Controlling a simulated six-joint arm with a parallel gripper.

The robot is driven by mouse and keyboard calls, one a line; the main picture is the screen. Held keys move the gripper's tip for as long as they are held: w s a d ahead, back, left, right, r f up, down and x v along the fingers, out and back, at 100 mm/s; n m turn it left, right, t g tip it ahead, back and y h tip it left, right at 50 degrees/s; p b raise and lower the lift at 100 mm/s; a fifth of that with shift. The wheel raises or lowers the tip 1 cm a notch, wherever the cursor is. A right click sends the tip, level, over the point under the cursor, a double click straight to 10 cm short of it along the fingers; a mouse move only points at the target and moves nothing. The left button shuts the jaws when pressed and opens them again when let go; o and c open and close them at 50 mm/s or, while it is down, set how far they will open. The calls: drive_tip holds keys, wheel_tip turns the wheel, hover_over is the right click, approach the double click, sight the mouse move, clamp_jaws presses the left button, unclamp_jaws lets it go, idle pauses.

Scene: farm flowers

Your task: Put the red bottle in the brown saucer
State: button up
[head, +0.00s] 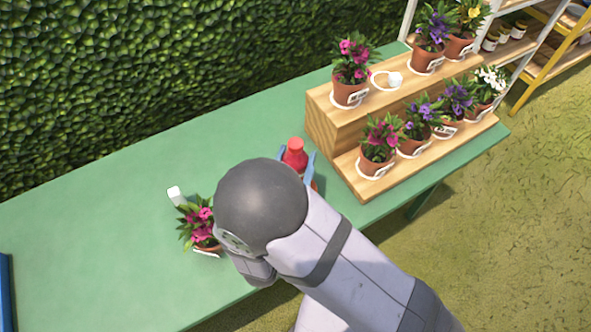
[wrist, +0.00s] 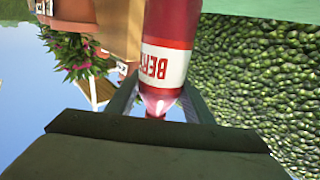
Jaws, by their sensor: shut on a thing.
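The red bottle (head: 295,153) is in my gripper (head: 297,160), above or at the green table beside the wooden stand. Its red cap and top show between the two blue fingers in the head view; my arm hides most of the rest. In the wrist view, the bottle (wrist: 168,50) runs between the fingers of my gripper (wrist: 160,98), with a white label on its red body. My gripper is shut on it. I cannot make out a brown saucer in either view; my arm covers part of the table.
A potted pink flower (head: 200,225) stands on the green table (head: 100,245) left of my arm, with a small white object (head: 176,195) near it. A stepped wooden stand (head: 325,125) to the right holds several potted flowers. The table's left part is mostly clear.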

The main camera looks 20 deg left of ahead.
drive_tip(key=shift+f, duration=2.1)
drive_tip(key=shift+f, duration=0.15)
drive_tip(key=o, duration=1.4)
drive_tip(key=shift+s, duration=0.25)
drive_tip(key=s+b, duration=0.2)
drive_tip(key=s, duration=0.9)
drive_tip(key=shift+s+b, duration=0.3)
drive_tip(key=shift+b, duration=0.05)
drive_tip(key=shift+r, duration=0.2)
